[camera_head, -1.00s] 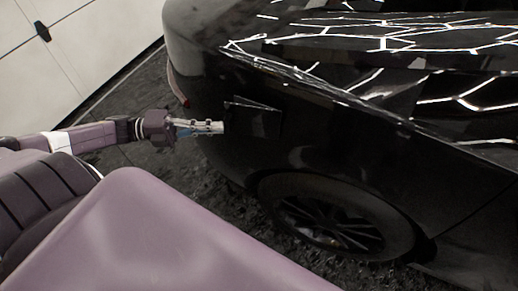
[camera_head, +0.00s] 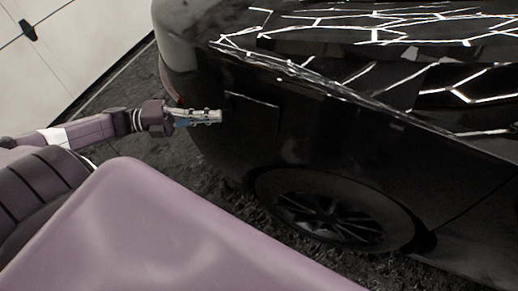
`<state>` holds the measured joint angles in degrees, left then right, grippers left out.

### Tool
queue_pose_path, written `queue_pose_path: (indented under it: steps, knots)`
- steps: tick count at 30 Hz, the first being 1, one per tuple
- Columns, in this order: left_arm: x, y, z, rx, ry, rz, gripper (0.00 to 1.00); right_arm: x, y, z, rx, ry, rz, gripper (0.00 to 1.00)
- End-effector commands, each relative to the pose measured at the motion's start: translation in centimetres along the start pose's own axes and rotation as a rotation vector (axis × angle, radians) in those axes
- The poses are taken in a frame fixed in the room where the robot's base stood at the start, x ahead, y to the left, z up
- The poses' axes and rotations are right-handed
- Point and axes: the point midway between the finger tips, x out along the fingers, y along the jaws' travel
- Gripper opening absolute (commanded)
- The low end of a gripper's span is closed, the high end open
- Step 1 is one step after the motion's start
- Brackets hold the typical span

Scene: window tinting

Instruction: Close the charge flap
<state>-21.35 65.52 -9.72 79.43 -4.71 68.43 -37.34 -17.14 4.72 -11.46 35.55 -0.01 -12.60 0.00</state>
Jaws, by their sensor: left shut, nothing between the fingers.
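The charge flap (camera_head: 253,114) is a dark, roughly square panel on the side of the black car, above and a little left of the wheel. A thin light line marks its top edge, and it looks nearly flush; I cannot tell whether it is fully closed. My left gripper (camera_head: 217,117) is shut and empty, just left of the flap. Its fingertips point right, towards the flap's left edge, and I cannot tell whether they touch it. My right gripper is not in view.
The black car (camera_head: 440,155) fills the right side, with bright reflections on its upper body. Its wheel (camera_head: 330,212) is below the flap. A pale wall (camera_head: 70,40) stands at the upper left. Dark rough floor (camera_head: 130,85) lies between the wall and the car.

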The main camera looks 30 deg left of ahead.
Motion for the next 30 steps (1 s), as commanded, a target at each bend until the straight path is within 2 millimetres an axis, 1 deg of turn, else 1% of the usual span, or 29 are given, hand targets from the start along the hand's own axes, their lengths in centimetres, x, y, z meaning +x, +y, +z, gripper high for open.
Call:
queue_pose_path:
  steps: [7,11,14,21,24,27,30]
  knots:
    - [0.1,0.0,-0.2,-0.001,0.005,-0.001,0.0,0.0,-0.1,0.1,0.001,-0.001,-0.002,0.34]
    - [-0.7,0.1,-0.2,-0.002,0.004,0.0,0.0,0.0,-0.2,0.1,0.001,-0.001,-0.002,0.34]
    - [-2.3,0.2,-0.1,-0.003,0.001,0.002,0.0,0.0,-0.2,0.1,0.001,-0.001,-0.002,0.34]
    - [-7.6,0.2,0.0,-0.002,-0.002,0.003,0.0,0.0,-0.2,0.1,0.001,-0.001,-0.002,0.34]
    - [-9.5,0.1,0.1,0.0,-0.002,0.001,0.0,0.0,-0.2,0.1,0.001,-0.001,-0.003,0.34]
    - [-10.8,0.1,0.1,0.0,-0.002,-0.001,0.0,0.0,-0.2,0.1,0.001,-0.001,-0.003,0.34]
    - [-11.7,0.1,0.1,0.0,-0.001,-0.002,0.0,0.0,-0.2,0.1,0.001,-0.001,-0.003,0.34]
